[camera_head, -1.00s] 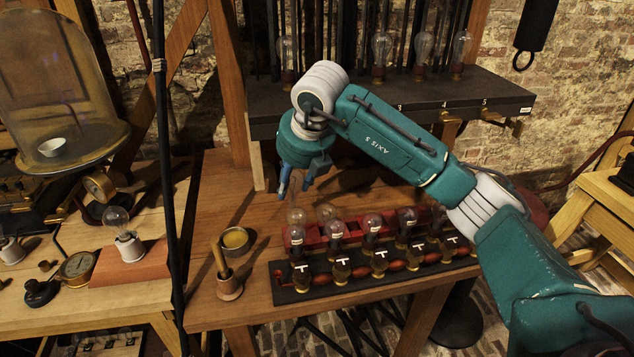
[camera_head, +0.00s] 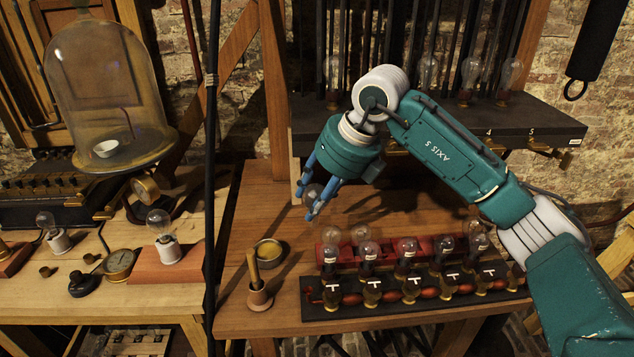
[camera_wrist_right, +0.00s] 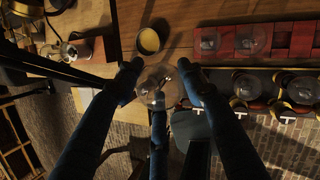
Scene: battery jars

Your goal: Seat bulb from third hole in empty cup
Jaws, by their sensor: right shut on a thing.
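My right gripper (camera_head: 316,196) is shut on a clear glass bulb (camera_wrist_right: 158,86), held in the air above the wooden table. The bulb also shows between the blue fingers in the head view (camera_head: 312,191). In the head view the gripper is left of and behind a red rack (camera_head: 345,264) with clear bulbs. In front of the rack, a black base (camera_head: 322,311) carries brass cups (camera_head: 372,290) in a row, several with labelled bulbs above them. Which cup is empty cannot be told. My left gripper is not in view.
A numbered dark shelf (camera_head: 450,118) with bulbs stands behind. A glass dome (camera_head: 108,90) is at the left. Bare table lies behind the rack.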

